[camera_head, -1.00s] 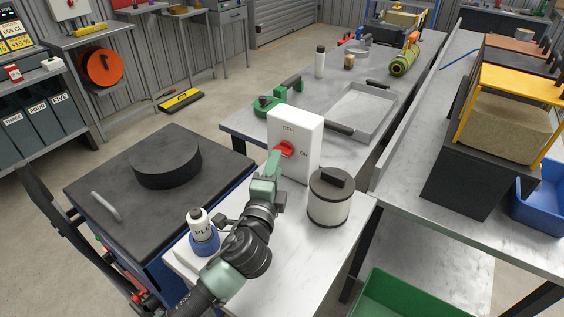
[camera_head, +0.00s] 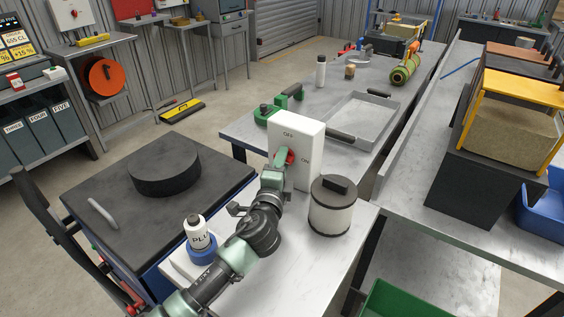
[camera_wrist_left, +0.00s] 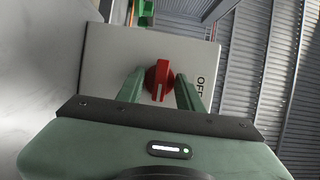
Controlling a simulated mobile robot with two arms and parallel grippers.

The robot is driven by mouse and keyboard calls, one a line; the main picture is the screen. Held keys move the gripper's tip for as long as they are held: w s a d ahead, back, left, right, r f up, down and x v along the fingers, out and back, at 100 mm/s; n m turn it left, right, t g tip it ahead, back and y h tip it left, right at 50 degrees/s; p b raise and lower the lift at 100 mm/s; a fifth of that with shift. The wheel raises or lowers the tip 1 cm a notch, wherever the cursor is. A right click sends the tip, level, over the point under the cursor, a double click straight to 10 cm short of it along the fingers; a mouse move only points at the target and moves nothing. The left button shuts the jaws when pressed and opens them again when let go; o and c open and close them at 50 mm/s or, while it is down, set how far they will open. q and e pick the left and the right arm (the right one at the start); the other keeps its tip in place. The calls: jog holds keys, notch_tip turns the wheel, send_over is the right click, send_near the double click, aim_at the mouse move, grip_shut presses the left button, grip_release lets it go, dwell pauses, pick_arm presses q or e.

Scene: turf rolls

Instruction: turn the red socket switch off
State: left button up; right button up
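The switch is a white box (camera_head: 308,150) standing on the light bench, marked OFF at its top and ON at its right. Its red knob (camera_head: 290,157) is on the front face; it also shows in the left wrist view (camera_wrist_left: 159,79), where its white mark points down, a quarter turn from the OFF label. My left gripper (camera_head: 281,165) is at the box's front. In the left wrist view its two fingers (camera_wrist_left: 159,88) are open on either side of the knob, with small gaps. The ON label is hidden in that view. My right gripper is not in view.
A white canister with a black lid (camera_head: 332,208) stands close right of the box. A white bottle in a blue holder (camera_head: 198,240) stands left of my arm. A black-topped cabinet (camera_head: 112,195) is at left.

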pick_arm(q)
grip_shut()
jog(key=shift+w+a+r+n+g+h+p, duration=0.1)
jog(key=shift+n+g+h+p, duration=0.75)
jog(key=shift+n+p, duration=1.5)
jog(key=shift+w+a+r+n+g+h+p, duration=0.1)
jog(key=shift+n+g+h+p, duration=0.3)
jog(key=shift+n+g+p, duration=1.45)
jog(key=shift+a+n+g+h+p, duration=0.1)
jog(key=shift+n+g+h+p, duration=0.5)
jog(key=shift+n+p, duration=2.2)
jog(key=shift+p, duration=0.35)
